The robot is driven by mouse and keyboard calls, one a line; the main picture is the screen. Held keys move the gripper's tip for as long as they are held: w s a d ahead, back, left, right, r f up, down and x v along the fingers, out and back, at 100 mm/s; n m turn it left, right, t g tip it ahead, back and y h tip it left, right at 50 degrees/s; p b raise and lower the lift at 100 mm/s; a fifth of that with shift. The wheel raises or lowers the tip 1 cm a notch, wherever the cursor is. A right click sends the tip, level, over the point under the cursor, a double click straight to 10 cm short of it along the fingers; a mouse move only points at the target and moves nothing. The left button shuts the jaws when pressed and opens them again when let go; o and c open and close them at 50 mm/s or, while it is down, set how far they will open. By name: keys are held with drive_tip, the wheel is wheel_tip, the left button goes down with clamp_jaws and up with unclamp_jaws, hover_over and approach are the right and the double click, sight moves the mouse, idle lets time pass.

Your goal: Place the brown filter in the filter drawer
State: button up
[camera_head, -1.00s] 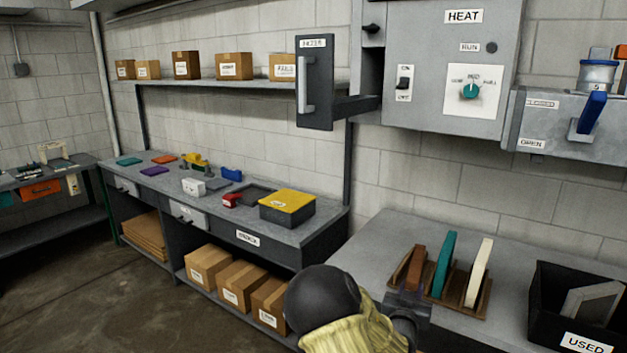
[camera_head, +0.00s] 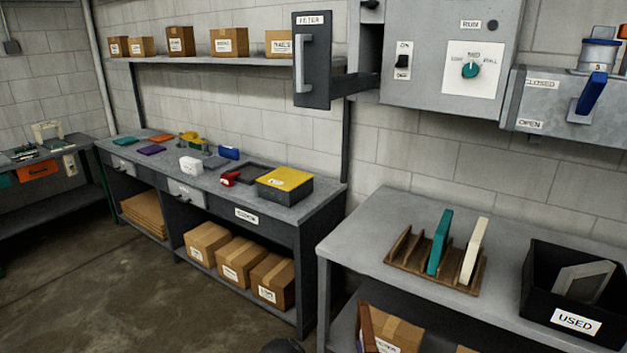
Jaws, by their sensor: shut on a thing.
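The brown filter (camera_head: 366,328) shows as a thin upright slab at the bottom edge, in front of a cardboard box; its lower part is cut off. My gripper is out of the picture, so its hold on the filter is hidden. Only a dark rounded part of my arm shows at the bottom edge. The filter drawer (camera_head: 313,85), a dark front labelled FILTER with a grey handle, is pulled out from the left side of the grey heater cabinet (camera_head: 432,80). The drawer's inside is mostly hidden.
The wooden rack (camera_head: 400,250) on the right bench (camera_head: 370,215) holds a teal filter (camera_head: 440,242) and a cream filter (camera_head: 473,250). A black USED bin (camera_head: 540,285) stands at right. A wall shelf (camera_head: 200,61) with boxes runs left of the drawer.

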drive_tip(key=shift+s+a+f, duration=0.2)
drive_tip(key=shift+s+f, duration=0.05)
drive_tip(key=shift+s, duration=0.05)
drive_tip(key=shift+d+r, duration=0.1)
drive_tip(key=d+r+m+g+h+p, duration=0.2)
drive_tip(key=d+r+m+h+p, duration=0.1)
drive_tip(key=r, duration=1)
drive_tip(key=s+d+r+m+g+h+p, duration=0.1)
drive_tip(key=d+r+m+g+h+p, duration=0.1)
drive_tip(key=r, duration=1.1)
drive_tip(key=s+d+r+m+g+h+p, duration=0.1)
drive_tip(key=d+r+m+g+h+p, duration=0.2)
drive_tip(key=r+h, duration=0.6)
wheel_tip(320, 180, up, 5)
drive_tip(key=d+m+p, duration=0.1)
drive_tip(key=m+p, duration=0.1)
drive_tip(key=p, duration=0.1)
drive_tip(key=shift+s+d+p, duration=0.15)
drive_tip(key=shift+d+p, duration=0.15)
drive_tip(key=shift+p, duration=0.1)
